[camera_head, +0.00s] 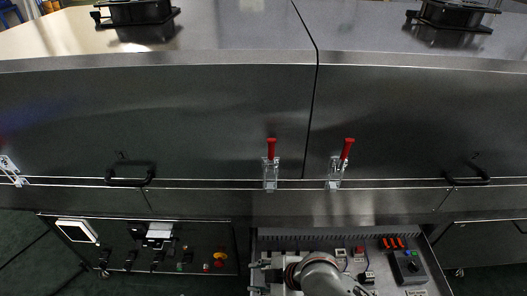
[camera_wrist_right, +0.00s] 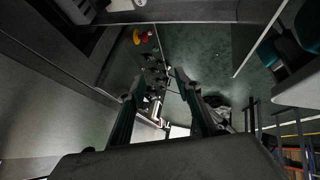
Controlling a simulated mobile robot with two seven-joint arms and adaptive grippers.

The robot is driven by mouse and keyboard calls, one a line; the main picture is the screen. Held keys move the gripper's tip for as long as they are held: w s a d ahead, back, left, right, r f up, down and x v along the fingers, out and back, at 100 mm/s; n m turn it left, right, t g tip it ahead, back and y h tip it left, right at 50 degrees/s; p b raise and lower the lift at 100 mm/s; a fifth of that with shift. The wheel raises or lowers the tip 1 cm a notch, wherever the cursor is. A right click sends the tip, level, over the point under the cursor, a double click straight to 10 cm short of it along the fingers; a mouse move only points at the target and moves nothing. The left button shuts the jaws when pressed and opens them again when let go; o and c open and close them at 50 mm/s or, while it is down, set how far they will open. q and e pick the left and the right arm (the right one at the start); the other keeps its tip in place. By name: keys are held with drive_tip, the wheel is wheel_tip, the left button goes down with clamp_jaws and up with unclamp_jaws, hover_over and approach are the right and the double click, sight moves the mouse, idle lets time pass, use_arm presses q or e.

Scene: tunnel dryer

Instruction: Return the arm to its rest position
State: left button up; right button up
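My right gripper (camera_wrist_right: 158,82) shows in the right wrist view, its two dark fingers spread apart with nothing held between them. Beyond the fingers are a dark control panel with a red and yellow knob and the green floor. My left gripper is in neither view.
The steel tunnel dryer (camera_head: 160,110) fills the head view. Two red-handled latches (camera_head: 271,150) (camera_head: 347,150) stand upright on its front, between black handles (camera_head: 130,180) (camera_head: 467,180). Below are a black control panel (camera_head: 190,262) and an electrical box (camera_head: 432,285).

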use_arm(q)
drive_tip(key=p, duration=0.1)
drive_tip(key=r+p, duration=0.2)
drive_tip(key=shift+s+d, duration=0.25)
use_arm(e)
drive_tip(key=s+d+m+t+h, duration=0.2)
drive_tip(key=d+m, duration=0.5)
drive_tip(key=d, duration=0.4)
drive_tip(key=s+d+r+m+t+h, duration=0.1)
drive_tip(key=s+d+m+t, duration=0.4)
drive_tip(key=d, duration=0.6)
drive_tip(key=s+m+h, duration=0.1)
drive_tip(key=s+m, duration=0.1)
drive_tip(key=shift+r+m, duration=0.2)
drive_tip(key=shift+m, duration=0.2)
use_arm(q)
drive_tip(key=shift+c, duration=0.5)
use_arm(e)
drive_tip(key=shift+d, duration=0.1)
drive_tip(key=shift+c, duration=0.9)
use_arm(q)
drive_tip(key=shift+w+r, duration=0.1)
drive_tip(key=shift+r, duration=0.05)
use_arm(e)
drive_tip(key=shift+s, duration=0.1)
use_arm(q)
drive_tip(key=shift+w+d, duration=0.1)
use_arm(e)
drive_tip(key=shift+d, duration=0.1)
